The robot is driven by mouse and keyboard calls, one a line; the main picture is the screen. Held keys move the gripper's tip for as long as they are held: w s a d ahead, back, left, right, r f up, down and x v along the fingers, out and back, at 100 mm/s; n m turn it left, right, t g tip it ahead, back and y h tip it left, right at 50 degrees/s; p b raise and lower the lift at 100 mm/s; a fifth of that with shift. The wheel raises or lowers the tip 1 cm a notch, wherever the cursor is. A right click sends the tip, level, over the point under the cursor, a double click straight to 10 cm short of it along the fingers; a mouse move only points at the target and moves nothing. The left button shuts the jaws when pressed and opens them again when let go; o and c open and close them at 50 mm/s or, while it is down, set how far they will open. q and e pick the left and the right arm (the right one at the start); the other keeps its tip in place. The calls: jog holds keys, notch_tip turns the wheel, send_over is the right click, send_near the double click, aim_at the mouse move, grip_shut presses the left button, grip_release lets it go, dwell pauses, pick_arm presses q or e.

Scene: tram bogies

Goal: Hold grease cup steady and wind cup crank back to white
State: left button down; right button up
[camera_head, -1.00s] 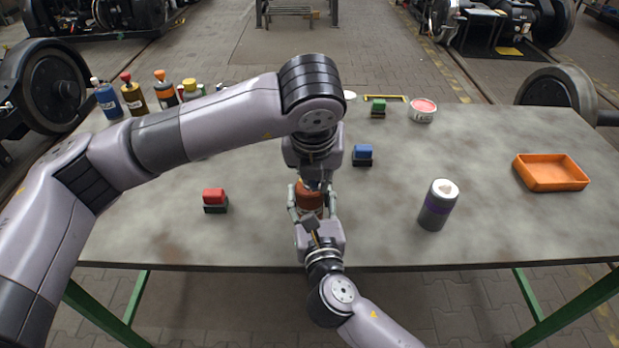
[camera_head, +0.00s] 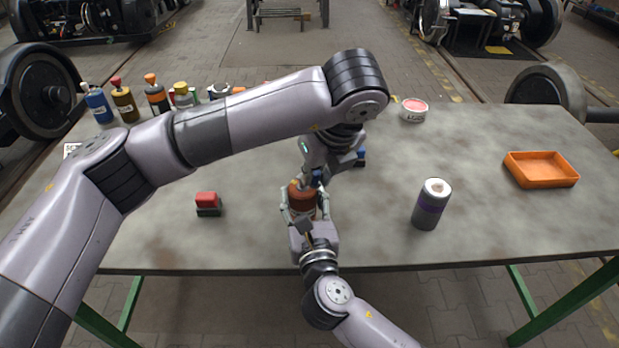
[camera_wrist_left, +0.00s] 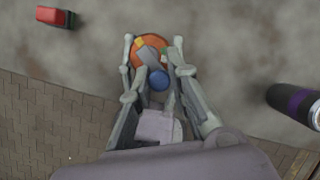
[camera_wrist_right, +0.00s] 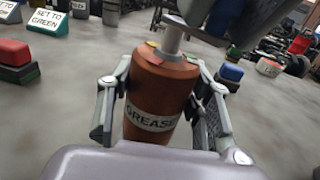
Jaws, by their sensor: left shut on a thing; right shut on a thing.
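The grease cup (camera_head: 302,196) is a rust-orange cylinder standing on the bench, with its GREASE label facing the right wrist view (camera_wrist_right: 152,117). My right gripper (camera_head: 305,208) is shut around its body from the near side. The cup's top carries yellow, red and green marks; I cannot make out a white one. A grey crank (camera_wrist_left: 150,56) on top ends in a blue knob (camera_wrist_left: 158,79), on the near side of the cup in the left wrist view. My left gripper (camera_head: 317,174) comes from above, shut on the crank's knob; its fingertips are partly hidden in the head view.
A red block (camera_head: 206,202) lies left, a dark cylinder with a purple band (camera_head: 431,204) right, and an orange tray (camera_head: 541,169) farther right. A blue block (camera_head: 360,158) is just behind the grippers. Several bottles (camera_head: 126,106) stand back left. A card reads SET TO GREEN (camera_wrist_right: 47,22).

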pick_arm(q)
jog(key=shift+w+d+n+y, duration=0.2)
jog(key=shift+w+n+y, duration=0.1)
jog(key=shift+n, duration=0.6)
jog(key=c, duration=1.4)
grip_release()
jog(key=shift+s, duration=0.1)
jog(key=shift+c, duration=0.2)
jog(key=v, duration=1.2)
jog(key=w+a+n+g+h, duration=0.2)
jog(key=w+a+n+g, duration=0.1)
jog(key=w+n+g, duration=0.15)
jog(key=shift+n+h, duration=0.25)
jog(key=shift+h, duration=0.05)
notch_tip(320, 180, down, 11)
jog(key=shift+f, duration=0.15)
